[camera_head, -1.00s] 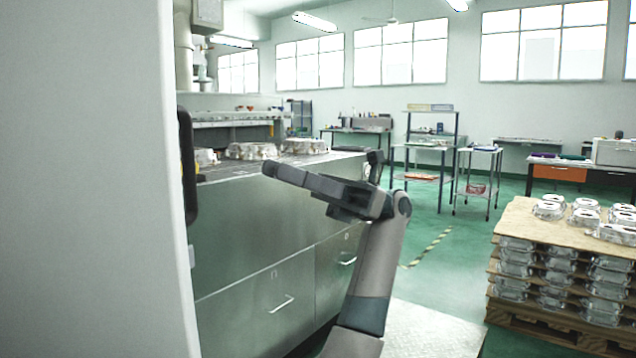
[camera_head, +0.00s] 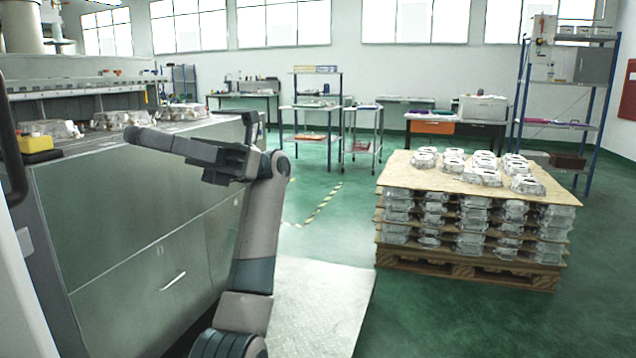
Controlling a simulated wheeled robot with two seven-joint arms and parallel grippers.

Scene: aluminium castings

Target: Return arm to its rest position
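My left arm (camera_head: 258,235) rises from the bottom of the head view and bends at a joint near the middle left. From there my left gripper (camera_head: 135,136) points left, roughly level, in front of the grey machine bench. Its fingers are seen from the side and overlap, so I cannot tell whether they are apart. No casting shows in it. My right gripper is out of view.
Several castings (camera_head: 120,119) lie on the grey machine bench (camera_head: 130,225) at left, near a yellow box (camera_head: 36,144). A wooden pallet stack (camera_head: 395,179) with layered castings stands at right. Green floor (camera_head: 330,228) is free between them. Tables and shelves line the back.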

